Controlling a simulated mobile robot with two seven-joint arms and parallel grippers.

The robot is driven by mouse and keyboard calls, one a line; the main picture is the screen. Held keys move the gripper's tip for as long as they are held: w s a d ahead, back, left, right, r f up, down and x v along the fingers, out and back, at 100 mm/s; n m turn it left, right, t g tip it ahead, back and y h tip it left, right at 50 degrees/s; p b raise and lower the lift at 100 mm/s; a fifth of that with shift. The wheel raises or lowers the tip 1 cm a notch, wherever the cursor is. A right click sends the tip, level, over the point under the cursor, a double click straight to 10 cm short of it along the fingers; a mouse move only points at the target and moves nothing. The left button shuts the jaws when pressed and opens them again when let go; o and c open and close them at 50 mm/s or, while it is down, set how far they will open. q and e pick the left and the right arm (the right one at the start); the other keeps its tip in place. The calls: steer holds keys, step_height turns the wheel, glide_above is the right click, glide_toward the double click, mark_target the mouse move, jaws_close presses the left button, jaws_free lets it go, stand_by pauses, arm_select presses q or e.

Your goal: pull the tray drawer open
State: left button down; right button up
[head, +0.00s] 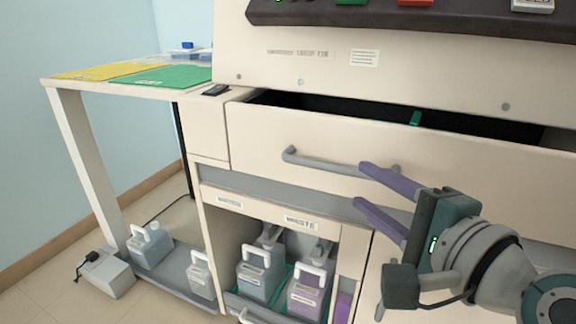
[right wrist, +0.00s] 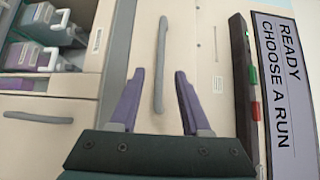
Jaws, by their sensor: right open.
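The tray drawer (head: 270,136) is a wide cream front with a grey bar handle (head: 325,165). It stands partly open, with a dark gap along its top and a bit of green inside. My right gripper (head: 365,184) is at the handle's right part, its purple fingers spread. In the right wrist view the handle (right wrist: 161,70) runs between the two open fingers (right wrist: 158,75), and neither finger visibly touches it. The right end of the handle is partly hidden behind the fingers in the head view. My left gripper is not in view.
Below is an open compartment with several jugs (head: 305,290). A side table (head: 60,82) with yellow and green mats stands left. More jugs (head: 150,245) and a grey box (head: 105,273) sit low at left. A dark control panel (head: 450,22) overhangs above.

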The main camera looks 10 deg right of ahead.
mark_target(341, 172)
steer(key=b+x, duration=0.2)
steer(key=x, duration=0.5)
steer(key=shift+w+f+b, duration=0.1)
steer(key=shift+w+b, duration=0.1)
steer(key=shift+b, duration=0.15)
steer(key=shift+w+a, duration=0.15)
steer(key=shift+w, duration=0.45)
steer(key=shift+c, duration=0.4)
steer(key=c, duration=0.6)
jaws_close()
